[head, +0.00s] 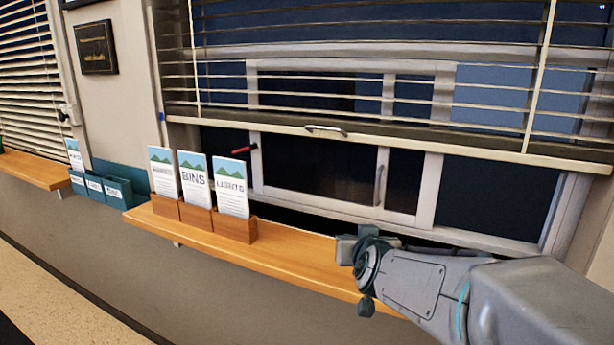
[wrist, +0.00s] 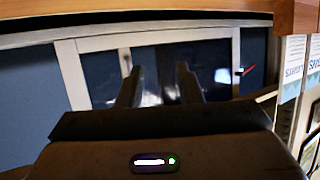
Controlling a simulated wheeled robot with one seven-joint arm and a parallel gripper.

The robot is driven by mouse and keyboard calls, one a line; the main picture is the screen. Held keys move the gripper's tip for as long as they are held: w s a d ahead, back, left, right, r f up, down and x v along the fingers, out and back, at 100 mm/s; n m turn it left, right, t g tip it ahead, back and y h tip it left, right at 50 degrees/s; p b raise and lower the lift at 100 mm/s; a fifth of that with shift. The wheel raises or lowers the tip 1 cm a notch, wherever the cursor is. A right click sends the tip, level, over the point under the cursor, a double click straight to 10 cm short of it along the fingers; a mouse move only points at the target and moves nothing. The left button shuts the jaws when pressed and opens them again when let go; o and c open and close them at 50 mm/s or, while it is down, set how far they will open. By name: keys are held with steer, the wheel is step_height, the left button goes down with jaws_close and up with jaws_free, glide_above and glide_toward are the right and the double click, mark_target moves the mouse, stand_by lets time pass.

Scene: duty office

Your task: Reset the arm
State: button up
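My arm reaches in from the lower right of the head view, stretched out over the right part of the wooden sill. Its wrist end is near the sill's front edge, and the fingers are not clear there. In the wrist view the two dark fingers of my gripper (wrist: 158,82) stand apart with nothing between them. They point toward the window (wrist: 160,66). My gripper is open and empty, and I cannot tell its exact distance from the glass.
Three leaflets in wooden holders (head: 234,225) stand on the wooden sill (head: 290,255), left of my arm. The window (head: 320,175) with a half-lowered blind (head: 370,90) is behind. Teal holders (head: 117,192) stand farther left. A red handle (head: 244,149) shows by the window.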

steer(key=s+f+g+p, duration=0.1)
steer(key=s+f+g, duration=0.2)
steer(key=s, duration=0.5)
steer(key=s+d+f+g, duration=0.1)
steer(key=s+g, duration=0.3)
steer(key=s, duration=0.4)
steer(key=s+d+f+g+p, duration=0.1)
steer(key=s+f+g, duration=0.3)
steer(key=s, duration=0.4)
steer(key=shift+d+f+p, duration=0.25)
steer(key=shift+f+p, duration=0.05)
